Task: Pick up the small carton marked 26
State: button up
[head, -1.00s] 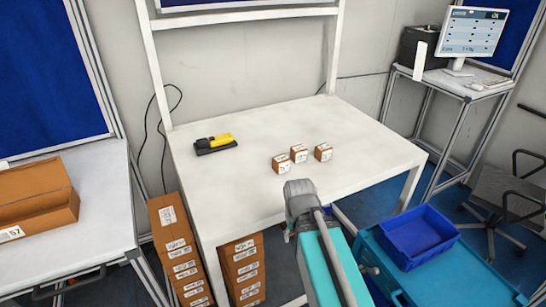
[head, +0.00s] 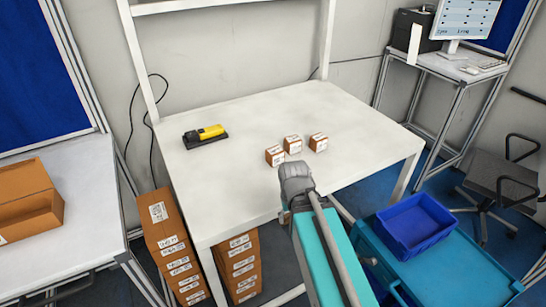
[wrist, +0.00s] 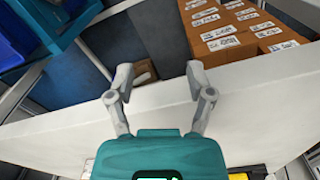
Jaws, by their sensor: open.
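Three small brown cartons with white labels stand in a loose group on the white table: a left one (head: 275,155), a middle one (head: 292,144) and a right one (head: 318,142). Their markings are too small to read, so I cannot tell which is 26. My arm reaches over the table's front edge, its end just in front of the cartons in the head view. In the wrist view my gripper (wrist: 160,85) is open and empty, its two fingers apart above the table edge. The small cartons do not show there.
A yellow and black scanner (head: 205,136) lies at the back left of the white table (head: 240,115). Stacked labelled boxes (head: 168,235) stand below it. A blue bin (head: 415,228) sits at the right. The table's right part is clear.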

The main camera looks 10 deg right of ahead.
aim_at(274, 152)
jog(key=shift+o, duration=1)
jog(key=shift+w, duration=0.2)
jog(key=shift+o, duration=0.3)
jog(key=shift+w+d, duration=0.15)
jog(key=shift+w, duration=0.15)
jog(key=w+m+h, duration=0.1)
jog(key=w, duration=0.1)
jog(key=w+m+h, duration=0.1)
jog(key=w, duration=0.1)
jog(key=w+r+m+h, duration=0.1)
jog(key=w+m, duration=0.1)
jog(key=w, duration=0.1)
jog(key=shift+t+h, duration=0.4)
jog(key=w+m+h, duration=0.1)
jog(key=w+a+r+m+t, duration=0.1)
jog(key=w, duration=0.1)
jog(key=w+a+r+h, duration=0.1)
jog(key=w, duration=0.1)
jog(key=shift+w+r+m+h, duration=0.1)
jog(key=shift+w+m+h, duration=0.2)
jog(key=shift+m, duration=0.1)
jog(key=w+a+r+m+t+h, duration=0.4)
jog(key=w+a+r+m, duration=0.1)
jog(key=w+a, duration=0.3)
jog(key=shift+w+r, duration=0.8)
jog(key=shift+d, duration=0.1)
